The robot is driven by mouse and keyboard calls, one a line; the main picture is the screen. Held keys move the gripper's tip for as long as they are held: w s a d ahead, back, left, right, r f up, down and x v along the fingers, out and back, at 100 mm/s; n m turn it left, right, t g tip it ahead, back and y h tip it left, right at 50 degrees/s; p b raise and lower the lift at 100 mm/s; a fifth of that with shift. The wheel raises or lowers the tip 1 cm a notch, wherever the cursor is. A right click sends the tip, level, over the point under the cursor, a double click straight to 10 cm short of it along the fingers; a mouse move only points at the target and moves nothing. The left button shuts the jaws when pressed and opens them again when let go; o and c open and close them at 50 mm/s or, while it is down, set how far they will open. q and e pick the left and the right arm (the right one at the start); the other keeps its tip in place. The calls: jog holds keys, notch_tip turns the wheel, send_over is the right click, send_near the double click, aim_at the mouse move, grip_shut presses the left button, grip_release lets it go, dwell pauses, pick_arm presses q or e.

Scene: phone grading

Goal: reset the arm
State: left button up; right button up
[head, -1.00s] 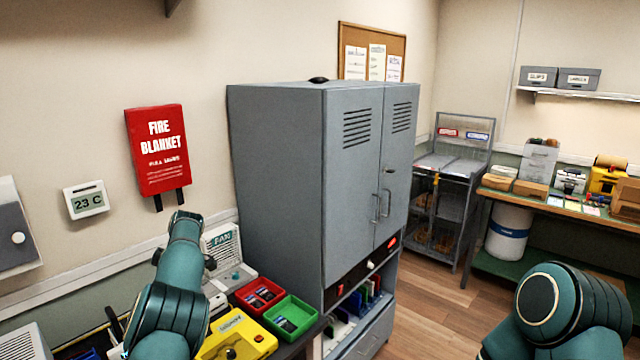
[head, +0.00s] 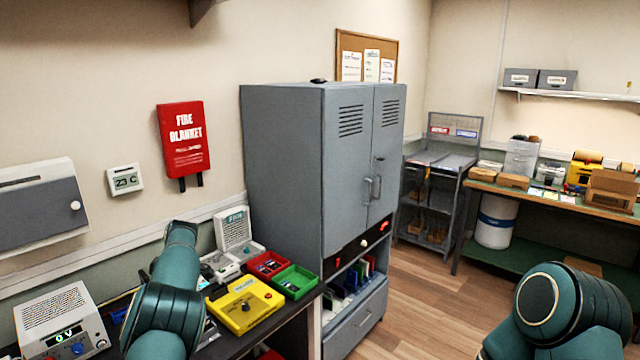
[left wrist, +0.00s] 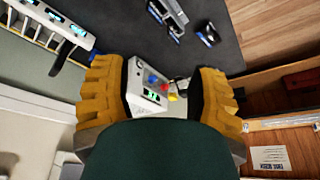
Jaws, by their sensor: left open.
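My left arm (head: 168,300) comes up at the lower left of the head view, in front of the bench; its gripper is hidden there. In the left wrist view my left gripper (left wrist: 160,95) is open, its two yellow fingers wide apart. My right arm (head: 560,310) shows as a rounded teal link at the lower right of the head view. My right gripper is not in view.
The bench holds a yellow box (head: 244,304), a red tray (head: 268,264), a green tray (head: 294,281) and a white power supply (head: 60,322). A grey cabinet (head: 290,180) stands beside it. Wooden floor (head: 425,290) is clear between the cabinet and my right arm.

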pick_arm(q)
jog(key=s+f+m+h+b, duration=0.2)
jog(key=s+f+m, duration=0.15)
jog(key=f, duration=1.15)
jog(key=s+d+f+m+h+b, duration=0.1)
jog(key=s+d+f+m, duration=0.1)
jog(key=s+d+f, duration=0.4)
jog(key=s+d+f+m+h+b, duration=0.1)
jog(key=s+d+f+m+b, duration=0.2)
jog(key=f, duration=0.4)
jog(key=s+d+f+m+t+h+b, duration=0.2)
jog(key=s+d+m, duration=0.6)
jog(key=s+d, duration=1.2)
jog(key=s+h+b, duration=0.1)
jog(key=s+h, duration=0.1)
jog(key=s, duration=0.1)
jog(key=shift+d+f, duration=0.2)
jog(key=shift+f, duration=0.15)
pick_arm(e)
notch_tip(320, 180, down, 10)
jog(key=s, duration=0.1)
jog(key=shift+a+g, duration=0.3)
pick_arm(q)
jog(key=shift+w+m, duration=0.1)
jog(key=shift+m, duration=0.15)
pick_arm(e)
jog(key=shift+f, duration=0.1)
